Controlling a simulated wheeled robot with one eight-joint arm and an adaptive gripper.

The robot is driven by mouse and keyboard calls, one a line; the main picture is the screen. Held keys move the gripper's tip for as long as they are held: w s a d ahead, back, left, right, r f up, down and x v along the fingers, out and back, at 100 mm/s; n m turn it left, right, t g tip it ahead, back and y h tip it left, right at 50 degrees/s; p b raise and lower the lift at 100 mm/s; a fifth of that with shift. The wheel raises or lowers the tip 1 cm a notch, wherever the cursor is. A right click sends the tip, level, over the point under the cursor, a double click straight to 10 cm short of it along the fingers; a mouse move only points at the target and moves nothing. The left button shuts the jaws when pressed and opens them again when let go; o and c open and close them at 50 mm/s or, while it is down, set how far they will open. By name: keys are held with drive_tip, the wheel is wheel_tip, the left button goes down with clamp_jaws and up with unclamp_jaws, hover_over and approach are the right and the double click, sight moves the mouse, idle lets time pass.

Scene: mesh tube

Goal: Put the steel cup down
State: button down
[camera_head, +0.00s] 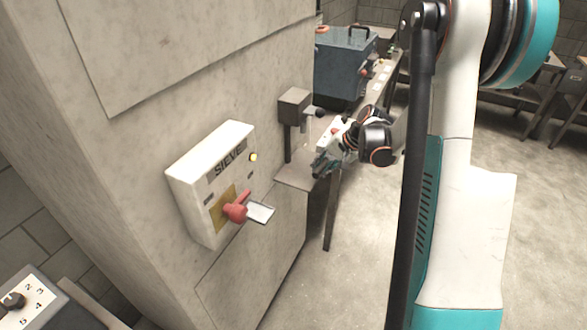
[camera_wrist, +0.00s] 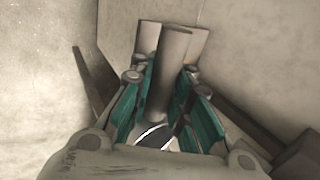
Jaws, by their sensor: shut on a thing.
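My gripper (camera_head: 322,164) is beside the wall fixture, just above its small shelf (camera_head: 294,178). In the wrist view, my gripper (camera_wrist: 166,112) has its teal fingers closed around the steel cup (camera_wrist: 155,134). The cup shows as a bright curved rim with a dark inside, low between the fingers. A grey cylinder (camera_wrist: 172,62) stands in front of the rim, between the fingertips. In the head view the fingers hide most of the cup. I cannot tell whether its base touches the shelf.
A grey box on a post (camera_head: 294,104) with a dark knob rises behind the shelf. A white SIEVE panel (camera_head: 215,172) with a red handle (camera_head: 236,212) projects from the wall, nearer. A blue-grey box (camera_head: 342,65) stands on a bench beyond.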

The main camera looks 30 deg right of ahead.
drive_tip(key=w+a, duration=0.2)
drive_tip(key=w, duration=0.1)
drive_tip(key=w+a+b, duration=0.1)
drive_tip(key=w+a, duration=0.2)
drive_tip(key=shift+w+a, duration=0.2)
drive_tip(key=shift+w, duration=0.15)
drive_tip(key=shift+w+a+f+b, duration=0.15)
drive_tip(key=shift+f+b, duration=0.25)
drive_tip(key=shift+f, duration=0.5)
drive_tip(key=shift+w+a+f+b, duration=0.1)
drive_tip(key=shift+f+b, duration=0.25)
drive_tip(key=shift+f, duration=0.5)
drive_tip(key=shift+f, duration=0.15)
drive_tip(key=c, duration=1.5)
unclamp_jaws()
drive_tip(key=shift+r, duration=0.3)
drive_tip(key=p+v, duration=0.3)
drive_tip(key=v, duration=0.8)
drive_tip(key=shift+s+d+r, duration=0.15)
drive_tip(key=shift+r, duration=0.2)
